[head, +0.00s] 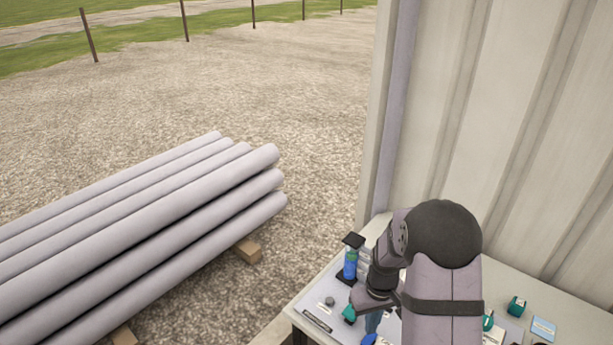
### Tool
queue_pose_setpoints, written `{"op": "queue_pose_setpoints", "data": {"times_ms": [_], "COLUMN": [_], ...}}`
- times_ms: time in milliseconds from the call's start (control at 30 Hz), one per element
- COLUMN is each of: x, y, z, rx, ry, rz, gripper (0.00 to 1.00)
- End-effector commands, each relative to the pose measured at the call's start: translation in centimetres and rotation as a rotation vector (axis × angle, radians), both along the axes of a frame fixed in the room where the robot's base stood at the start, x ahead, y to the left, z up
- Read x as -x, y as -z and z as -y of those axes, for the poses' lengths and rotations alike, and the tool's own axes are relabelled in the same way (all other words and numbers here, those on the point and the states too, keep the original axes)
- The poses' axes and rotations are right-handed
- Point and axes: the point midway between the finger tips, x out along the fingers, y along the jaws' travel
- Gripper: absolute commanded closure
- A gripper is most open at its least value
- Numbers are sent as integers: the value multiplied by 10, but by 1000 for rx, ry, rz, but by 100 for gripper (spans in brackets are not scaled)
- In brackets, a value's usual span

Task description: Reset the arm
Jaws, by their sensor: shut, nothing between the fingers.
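My arm comes in from the lower right in the head view and bends down over the table. My gripper (352,308) is at the end of the dark wrist, low over the left part of the table. It is shut and holds nothing. The fingertips are small and hard to make out. A teal piece shows right at the gripper's end; I cannot tell whether it touches. My forearm hides much of the table's middle.
On the table (303,296) stands a blue bottle-like item (350,264) with dark ends, close behind my wrist. A small grey knob (330,301), a teal block (516,306) and a blue card (543,328) lie there. A corrugated wall (490,110) rises behind. Grey pipes (150,220) are stacked left.

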Motion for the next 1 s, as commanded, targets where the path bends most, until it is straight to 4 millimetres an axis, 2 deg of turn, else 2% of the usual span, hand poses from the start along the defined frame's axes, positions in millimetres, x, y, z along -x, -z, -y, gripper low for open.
{"op": "queue_pose_setpoints", "data": {"times_ms": [67,267,400,600,700,800,1000], "x": [11,83,132,174,187,192,178], "y": [1,12,-5,-38,-55,-71,-100], "z": [-2,-14,-23,-36,-42,-47,-55], "rx": [-3,-9,0,12,14,15,10], "ry": [72,210,281,296,274,249,206], "rz": [-34,-207,-288,-298,-267,-210,-71], "gripper": [100,100,100,100,100,100,100]}}
